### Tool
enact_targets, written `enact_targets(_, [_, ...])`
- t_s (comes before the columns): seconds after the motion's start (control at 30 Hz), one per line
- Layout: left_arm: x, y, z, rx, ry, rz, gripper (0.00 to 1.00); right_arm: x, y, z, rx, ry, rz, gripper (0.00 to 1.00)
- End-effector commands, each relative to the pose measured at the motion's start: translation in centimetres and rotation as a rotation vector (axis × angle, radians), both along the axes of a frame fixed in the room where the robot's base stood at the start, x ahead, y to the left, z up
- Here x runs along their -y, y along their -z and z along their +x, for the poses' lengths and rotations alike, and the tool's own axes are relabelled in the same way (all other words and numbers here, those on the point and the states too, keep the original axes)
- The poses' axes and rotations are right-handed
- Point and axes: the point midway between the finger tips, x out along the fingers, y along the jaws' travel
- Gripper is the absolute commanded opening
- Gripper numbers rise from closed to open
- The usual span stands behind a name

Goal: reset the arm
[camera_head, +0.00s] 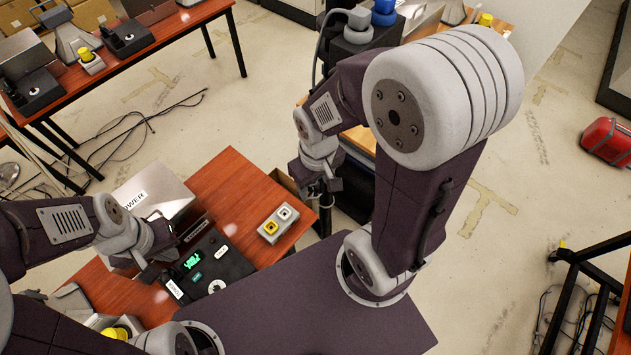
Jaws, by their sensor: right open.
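My right gripper (326,198) points down beyond the right edge of the red-brown table (222,181). It is open and I see nothing between its fingers. A small grey box (278,222) with a yellow and a white button lies on the table between the two grippers. A metal box (160,192) marked "POWER" stands behind my left gripper.
Another table (150,50) with several dark devices stands at the upper left, with cables (140,130) on the floor nearby. A red case (606,141) lies on the floor at the right. A table frame (590,268) is at the lower right. Open floor lies between.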

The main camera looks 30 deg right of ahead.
Motion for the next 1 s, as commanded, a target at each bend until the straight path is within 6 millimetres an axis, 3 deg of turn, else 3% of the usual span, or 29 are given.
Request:
enact_targets(0.03, [0.00,-0.02,0.01,0.000,0.000,0.000,0.00,-0.02,0.56,-0.44,0.009,0.104,0.029,0.54])
enact_targets(0.13, [0.00,-0.01,0.00,0.000,0.000,0.000,0.00,-0.12,0.89,-0.54,0.020,0.184,0.050,0.54])
enact_targets(1.0, [0.00,0.00,0.00,0.000,0.000,0.000,0.00,-0.17,0.82,-0.44,0.020,0.173,0.048,0.54])
